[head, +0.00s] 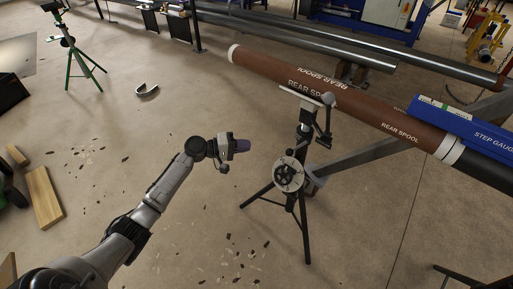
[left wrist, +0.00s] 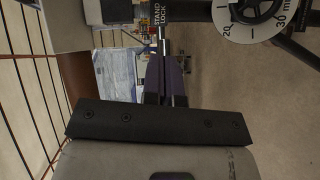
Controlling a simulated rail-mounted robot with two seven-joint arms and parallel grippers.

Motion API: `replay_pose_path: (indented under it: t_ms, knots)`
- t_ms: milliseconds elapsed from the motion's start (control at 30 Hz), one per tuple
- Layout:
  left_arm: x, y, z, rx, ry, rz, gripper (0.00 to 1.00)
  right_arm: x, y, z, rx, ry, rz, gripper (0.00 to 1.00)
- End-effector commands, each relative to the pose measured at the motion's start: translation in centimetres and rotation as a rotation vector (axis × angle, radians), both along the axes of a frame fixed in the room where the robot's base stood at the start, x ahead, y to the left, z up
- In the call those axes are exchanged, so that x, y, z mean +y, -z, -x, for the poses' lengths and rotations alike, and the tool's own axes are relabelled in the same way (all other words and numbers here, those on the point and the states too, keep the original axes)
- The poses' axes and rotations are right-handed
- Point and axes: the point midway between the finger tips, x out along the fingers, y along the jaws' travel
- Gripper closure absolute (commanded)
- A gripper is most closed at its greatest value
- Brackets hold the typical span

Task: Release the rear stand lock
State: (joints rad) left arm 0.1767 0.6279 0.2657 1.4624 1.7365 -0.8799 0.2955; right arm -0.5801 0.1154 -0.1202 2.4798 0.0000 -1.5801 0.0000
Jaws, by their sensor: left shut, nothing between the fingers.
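The rear stand (head: 304,150) is a black tripod under the brown pipe marked REAR SPOOL (head: 330,92). A round dial with a handwheel (head: 289,174) sits on its front; the dial (left wrist: 232,27) shows marks 20 and 30 in the left wrist view. A dark lever (head: 326,118) hangs at the right of the stand's head. My right gripper is out of view.
A blue step gauge box (head: 465,125) rests on the spool at the right. Steel pipes (head: 300,45) lie behind. A green tripod (head: 72,50) stands far left. Wood planks (head: 42,198) lie at left.

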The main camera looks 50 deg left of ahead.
Motion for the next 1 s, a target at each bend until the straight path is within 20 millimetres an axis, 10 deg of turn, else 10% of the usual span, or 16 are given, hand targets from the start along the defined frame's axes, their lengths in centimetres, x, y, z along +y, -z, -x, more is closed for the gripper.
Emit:
replay_pose_path:
  t_ms: [500,1000]
  knots:
    - [-4.7,1.6,-7.8,-0.002,0.002,-0.002,1.0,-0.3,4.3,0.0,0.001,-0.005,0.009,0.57]
    - [-8.1,2.0,-8.5,0.0,0.0,-0.001,1.0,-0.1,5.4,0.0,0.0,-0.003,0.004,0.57]
